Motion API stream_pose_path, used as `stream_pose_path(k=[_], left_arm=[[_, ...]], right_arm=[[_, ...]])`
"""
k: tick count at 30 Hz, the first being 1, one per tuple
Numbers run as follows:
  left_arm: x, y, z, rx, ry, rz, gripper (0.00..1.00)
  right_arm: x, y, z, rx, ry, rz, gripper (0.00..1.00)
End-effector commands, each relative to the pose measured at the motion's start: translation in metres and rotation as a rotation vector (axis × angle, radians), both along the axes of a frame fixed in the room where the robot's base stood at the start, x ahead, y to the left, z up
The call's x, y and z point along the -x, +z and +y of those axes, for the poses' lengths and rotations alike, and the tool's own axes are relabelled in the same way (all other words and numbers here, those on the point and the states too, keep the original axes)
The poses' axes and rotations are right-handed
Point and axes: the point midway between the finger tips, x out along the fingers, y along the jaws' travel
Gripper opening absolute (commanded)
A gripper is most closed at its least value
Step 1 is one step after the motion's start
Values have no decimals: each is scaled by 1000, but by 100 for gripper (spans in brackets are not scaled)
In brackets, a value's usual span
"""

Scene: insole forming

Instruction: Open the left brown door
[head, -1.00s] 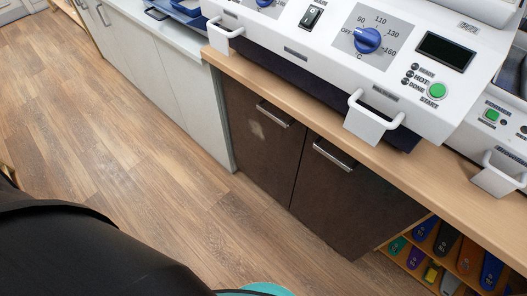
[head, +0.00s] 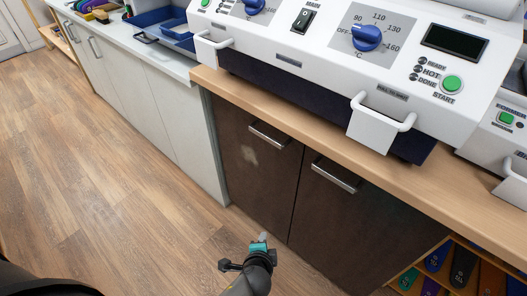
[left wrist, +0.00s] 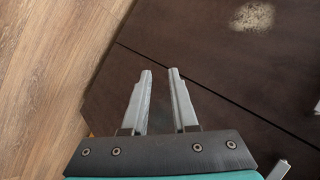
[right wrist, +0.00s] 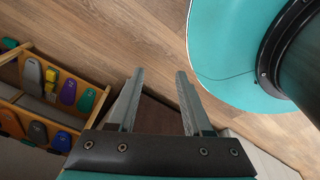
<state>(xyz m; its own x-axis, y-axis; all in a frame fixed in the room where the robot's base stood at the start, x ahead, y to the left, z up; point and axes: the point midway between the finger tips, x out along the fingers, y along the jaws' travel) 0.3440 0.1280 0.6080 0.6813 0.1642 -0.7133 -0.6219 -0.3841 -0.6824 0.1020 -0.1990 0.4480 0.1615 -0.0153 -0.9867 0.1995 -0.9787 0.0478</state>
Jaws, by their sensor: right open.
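The left brown door (head: 245,170) is shut under the wooden counter, with a silver bar handle (head: 268,137) near its top and a pale worn patch. My left gripper (head: 260,240) is in front of the brown doors, low and well below that handle, touching neither. In the left wrist view, its two fingers (left wrist: 160,73) stand apart with nothing between them. The left door's patched face (left wrist: 215,40) and the seam between the doors show there. My right gripper (right wrist: 159,73) is open and empty in the right wrist view; the head view does not show it.
The right brown door (head: 340,215) is shut, with its own handle (head: 334,175). A white cabinet (head: 165,105) adjoins on the left. A white heating machine (head: 330,60) stands on the counter. A shelf of coloured insoles (right wrist: 45,100) is at right. Floor in front is free.

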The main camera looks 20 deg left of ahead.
Motion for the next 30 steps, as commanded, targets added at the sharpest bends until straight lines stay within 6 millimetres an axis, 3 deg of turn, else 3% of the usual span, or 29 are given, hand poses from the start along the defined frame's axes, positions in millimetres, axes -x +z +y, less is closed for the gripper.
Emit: stream_pose_path(k=[1,3,6,9,12,15,20,30], left_arm=[[-26,19,-1,-68,-25,-82,27],[-54,57,1,-179,-44,-185,27],[-79,110,7,-319,-39,-312,27],[-91,155,14,-427,-12,-407,27],[-95,185,20,-497,14,-465,27],[-96,199,24,-531,29,-489,27],[-107,201,30,-539,32,-494,27],[-162,191,56,-537,30,-494,27]], right_arm=[[-7,-14,-2,2,-1,-10,50],[-16,-22,-3,5,-3,-19,50],[-27,-31,-5,7,-4,-30,50],[-35,-37,-6,10,-5,-39,50],[-39,-39,-7,12,-6,-44,50],[-42,-39,-7,12,-7,-47,50],[-45,-37,-4,10,-7,-47,50],[-63,-26,10,-3,-8,-50,50]])
